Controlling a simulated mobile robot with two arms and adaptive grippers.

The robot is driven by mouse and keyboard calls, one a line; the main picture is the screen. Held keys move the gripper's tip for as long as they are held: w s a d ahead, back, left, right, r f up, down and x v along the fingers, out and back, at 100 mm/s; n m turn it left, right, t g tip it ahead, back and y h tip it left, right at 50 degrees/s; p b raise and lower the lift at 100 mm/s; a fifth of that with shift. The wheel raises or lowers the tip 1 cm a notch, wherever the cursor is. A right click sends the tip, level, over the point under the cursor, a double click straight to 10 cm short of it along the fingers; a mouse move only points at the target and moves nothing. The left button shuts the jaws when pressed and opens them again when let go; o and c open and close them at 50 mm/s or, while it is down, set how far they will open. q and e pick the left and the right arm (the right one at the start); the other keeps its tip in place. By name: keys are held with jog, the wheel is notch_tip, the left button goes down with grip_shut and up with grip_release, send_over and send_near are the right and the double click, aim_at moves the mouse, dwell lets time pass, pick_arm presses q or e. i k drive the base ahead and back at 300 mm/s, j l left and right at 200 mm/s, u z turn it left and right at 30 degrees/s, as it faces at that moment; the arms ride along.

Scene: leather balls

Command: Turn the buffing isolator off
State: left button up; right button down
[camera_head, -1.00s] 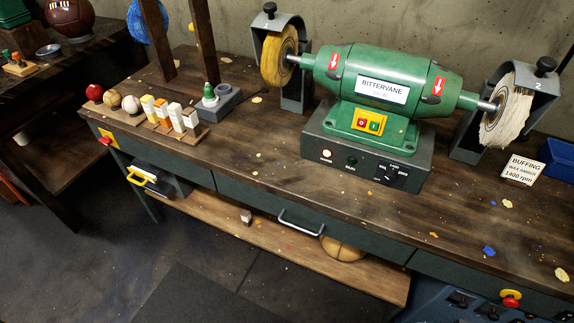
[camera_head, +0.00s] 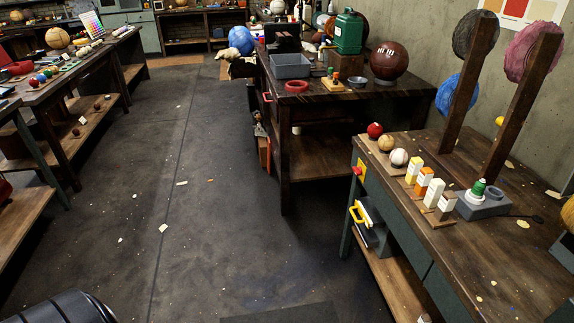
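A red knob on a yellow plate (camera_head: 360,170) is on the front left end of the dark wooden bench (camera_head: 470,250). It is small in the head view, and I cannot read any label or tell its switch position. The green buffing machine is out of view, except perhaps an orange-yellow edge (camera_head: 568,212) at the right border. A yellow handle (camera_head: 358,212) is below the knob under the bench top. Neither of my grippers is in view.
A second bench (camera_head: 335,98) with a green can (camera_head: 348,32) and a brown ball (camera_head: 390,60) stands behind. Polish bars and small balls (camera_head: 386,143) line the near bench. The floor (camera_head: 195,220) between the benches is mostly clear.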

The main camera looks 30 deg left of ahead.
aim_at(358, 170)
jog(key=u, duration=0.6)
jog(key=z, duration=0.7)
jog(key=i+j+z, duration=0.15)
jog(key=j+z, duration=0.15)
jog(key=i+j+z, duration=0.1)
jog(key=j+z, duration=0.25)
jog(key=j, duration=0.15)
jog(key=i+j+z, duration=0.1)
jog(key=j+z, duration=0.2)
jog(key=j, duration=0.15)
